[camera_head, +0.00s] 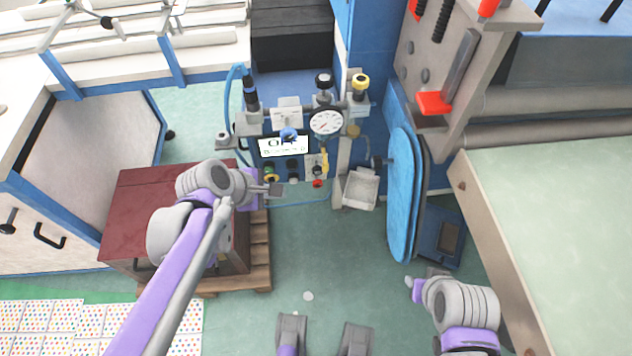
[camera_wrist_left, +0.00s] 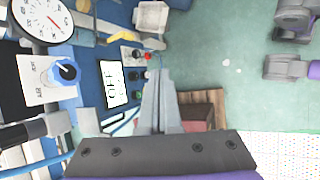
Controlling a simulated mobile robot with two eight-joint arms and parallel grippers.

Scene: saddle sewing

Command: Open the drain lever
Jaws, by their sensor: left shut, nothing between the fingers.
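The control panel carries a small yellow lever (camera_head: 324,162) below the round gauge (camera_head: 326,122); I take it to be the drain lever. A yellow handle (camera_wrist_left: 113,39) also shows beside the gauge in the left wrist view. My left gripper (camera_head: 276,189) is shut and empty, just below and left of the lever, in front of the panel's lower row of knobs. In the left wrist view its closed fingers (camera_wrist_left: 158,76) point toward the panel and are apart from the yellow handle. My right gripper (camera_head: 414,287) is low at the right, far from the panel; its fingers are unclear.
The panel has a display (camera_head: 284,146), a blue knob (camera_wrist_left: 65,71) and black-topped and yellow-topped regulators above. A white tray (camera_head: 360,189) is right of the lever. A dark red box (camera_head: 130,215) on a pallet stands under my left arm. Open green floor lies below the panel.

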